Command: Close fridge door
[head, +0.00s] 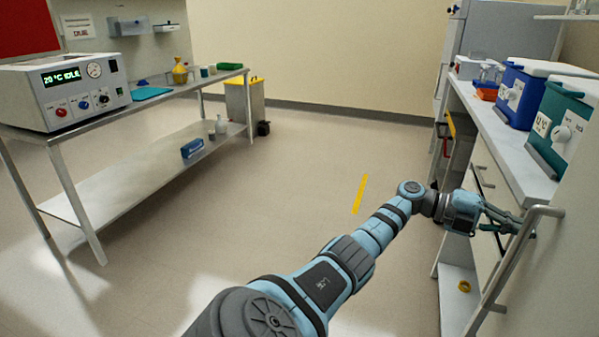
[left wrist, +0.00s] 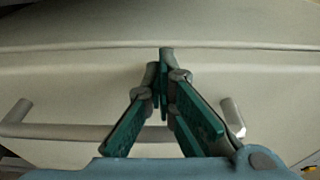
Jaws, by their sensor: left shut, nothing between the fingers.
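The fridge door (head: 568,265) is a pale panel at the right edge of the head view, with a long grey bar handle (head: 508,262). It stands out from the row of white cabinets and is cut off by the picture's edge. My left gripper (head: 518,222) is shut and empty, its fingertips close to the upper part of the handle. In the left wrist view the shut fingers (left wrist: 164,60) point at the pale door face (left wrist: 80,75) and cross in front of the bar handle (left wrist: 70,132). I cannot tell whether they touch the door. My right gripper is out of view.
A white counter (head: 510,150) on the right bears a blue box (head: 520,95) and a green box (head: 565,125). A metal table (head: 130,125) with an instrument (head: 70,92) stands at left. The floor between has free room, with a yellow strip (head: 360,193).

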